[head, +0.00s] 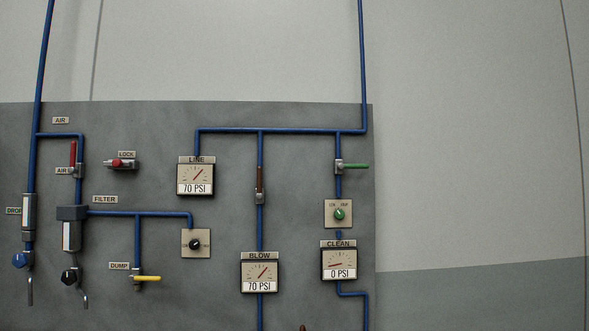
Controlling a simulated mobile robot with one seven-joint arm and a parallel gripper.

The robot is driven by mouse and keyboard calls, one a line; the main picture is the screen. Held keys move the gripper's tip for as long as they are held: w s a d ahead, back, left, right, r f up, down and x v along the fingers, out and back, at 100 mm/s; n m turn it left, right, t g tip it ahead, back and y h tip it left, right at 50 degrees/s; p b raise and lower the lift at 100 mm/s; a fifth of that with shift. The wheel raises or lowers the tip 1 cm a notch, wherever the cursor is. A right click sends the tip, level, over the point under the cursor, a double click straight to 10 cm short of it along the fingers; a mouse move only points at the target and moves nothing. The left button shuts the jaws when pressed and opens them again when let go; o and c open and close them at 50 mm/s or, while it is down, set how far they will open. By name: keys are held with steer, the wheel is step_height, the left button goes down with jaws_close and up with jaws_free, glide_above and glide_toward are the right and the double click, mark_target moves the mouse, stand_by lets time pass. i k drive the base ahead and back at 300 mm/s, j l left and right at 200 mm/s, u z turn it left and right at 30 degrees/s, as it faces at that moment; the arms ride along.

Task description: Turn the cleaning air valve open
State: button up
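The cleaning air valve has a green lever (356,166) on a small metal body, on the blue vertical pipe at the right of the grey panel. The lever points right, crosswise to the pipe. Below it is a plate with a green knob (339,214). Under that, the CLEAN gauge (339,263) reads 0 PSI. My gripper is not in view.
The grey panel (225,145) also carries a brown lever (260,180) standing along its pipe, the BLOW gauge (262,275) and LINE gauge (196,178) at 70 PSI, a red lever (73,153) and a yellow lever (147,278). Right of the panel is bare wall.

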mark_target(341, 166)
steer(key=k, duration=0.3)
steer(key=k+u, duration=0.2)
steer(key=u, duration=0.15)
steer(key=k+u, duration=0.15)
steer(key=u, duration=1.5)
steer(key=l+u, duration=0.15)
steer(key=u, duration=0.25)
steer(key=l+u, duration=0.15)
steer(key=u, duration=0.3)
steer(key=k+l, duration=0.25)
steer(key=l, duration=0.15)
steer(key=k+l, duration=0.2)
steer(key=l, duration=0.2)
steer(key=k+l, duration=0.25)
steer(key=l, duration=0.15)
steer(key=k+l, duration=0.25)
steer(key=l, duration=0.15)
steer(key=k+l, duration=0.25)
steer(key=l, duration=0.15)
steer(key=k+l, duration=0.2)
steer(key=l, duration=0.2)
steer(key=k+l, duration=0.25)
steer(key=l, duration=0.2)
